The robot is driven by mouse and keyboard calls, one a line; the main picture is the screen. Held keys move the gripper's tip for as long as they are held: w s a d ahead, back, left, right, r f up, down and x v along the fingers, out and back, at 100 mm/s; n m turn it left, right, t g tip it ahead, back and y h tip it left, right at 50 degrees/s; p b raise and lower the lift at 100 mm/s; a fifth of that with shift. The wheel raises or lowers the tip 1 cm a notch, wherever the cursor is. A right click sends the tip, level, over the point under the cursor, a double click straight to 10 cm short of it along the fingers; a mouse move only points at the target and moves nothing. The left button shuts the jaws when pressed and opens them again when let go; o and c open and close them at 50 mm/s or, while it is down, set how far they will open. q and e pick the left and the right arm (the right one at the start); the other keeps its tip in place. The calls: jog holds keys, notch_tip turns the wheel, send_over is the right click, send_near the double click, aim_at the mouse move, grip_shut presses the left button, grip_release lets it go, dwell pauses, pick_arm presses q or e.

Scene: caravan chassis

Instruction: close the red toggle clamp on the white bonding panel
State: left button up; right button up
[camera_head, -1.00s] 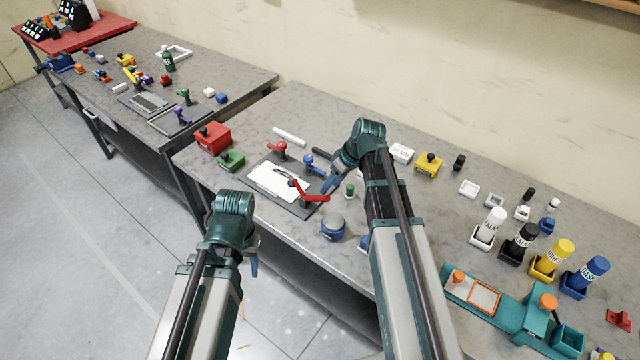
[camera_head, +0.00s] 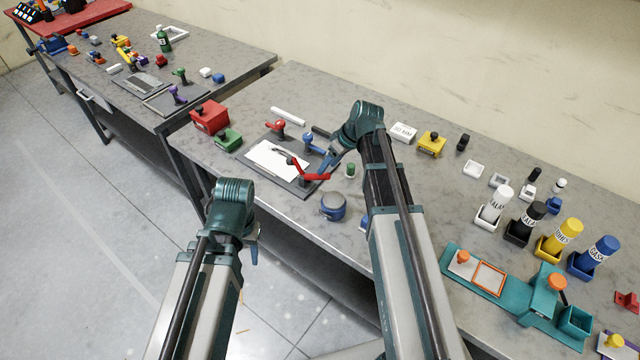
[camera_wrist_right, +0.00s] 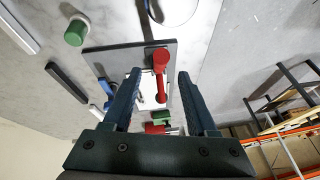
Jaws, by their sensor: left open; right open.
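The white bonding panel (camera_head: 270,158) lies on a dark base plate (camera_head: 250,153) on the near bench. Another red clamp (camera_head: 276,127) and a blue clamp (camera_head: 312,142) stand at the far side. My right gripper (camera_head: 326,168) is open over the right edge of the plate. In the right wrist view, its open fingers (camera_wrist_right: 160,74) straddle the red lever (camera_wrist_right: 161,78) in the picture; contact is not clear. My left gripper (camera_head: 255,253) hangs open and empty before the bench.
A blue-grey round object (camera_head: 333,207) and a small green-topped cylinder (camera_head: 350,171) stand close to the right gripper. A red box (camera_head: 210,117) and green block (camera_head: 229,139) are left of the plate. Bottles and a teal fixture (camera_head: 515,300) fill the right side.

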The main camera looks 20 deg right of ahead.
aim_at(320, 177)
jog(key=b+x, duration=0.5)
jog(key=x, duration=0.2)
jog(key=shift+f+b, duration=0.2)
jog(key=shift+b, duration=0.15)
jog(key=shift+a+r, duration=0.1)
jog(key=shift+c, duration=0.2)
grip_shut()
dwell(0.8)
